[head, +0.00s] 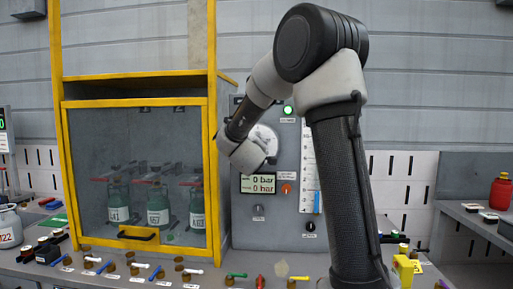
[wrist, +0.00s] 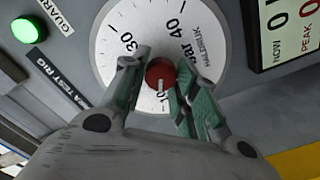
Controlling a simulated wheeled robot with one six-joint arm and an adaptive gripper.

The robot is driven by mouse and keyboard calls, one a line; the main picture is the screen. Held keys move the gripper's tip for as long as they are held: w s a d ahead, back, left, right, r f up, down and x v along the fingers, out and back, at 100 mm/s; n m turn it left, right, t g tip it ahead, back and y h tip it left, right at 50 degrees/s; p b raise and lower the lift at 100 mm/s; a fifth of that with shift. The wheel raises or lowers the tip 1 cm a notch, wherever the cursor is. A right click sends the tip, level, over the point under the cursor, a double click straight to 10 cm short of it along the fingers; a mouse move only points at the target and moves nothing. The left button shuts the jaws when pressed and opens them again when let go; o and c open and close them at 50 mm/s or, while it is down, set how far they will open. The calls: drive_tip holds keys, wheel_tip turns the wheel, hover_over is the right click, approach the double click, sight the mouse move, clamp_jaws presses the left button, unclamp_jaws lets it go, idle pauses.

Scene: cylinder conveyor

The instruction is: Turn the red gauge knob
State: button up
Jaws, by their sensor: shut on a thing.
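The red gauge knob (wrist: 160,72) sits at the middle of a round white dial (wrist: 208,45) marked in bar. In the wrist view my gripper (wrist: 160,80) has one green-padded finger on each side of the knob and is shut on it. A white pointer mark on the knob points towards the bottom of the picture, near the 10. In the head view the dial (head: 264,134) shows partly behind my wrist, and the knob is hidden there.
A panel with a 0 bar display (head: 262,183) and a lit green lamp (head: 288,109) surrounds the dial. A yellow-framed cabinet (head: 212,150) with green cylinders stands close on the left. Small valves with coloured handles line the bench (head: 205,272) below.

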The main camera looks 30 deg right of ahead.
drive_tip(key=o, duration=1)
drive_tip(key=shift+s+a, duration=0.1)
drive_tip(key=v, duration=1.1)
drive_tip(key=shift+s+a, duration=0.25)
drive_tip(key=shift+s, duration=0.05)
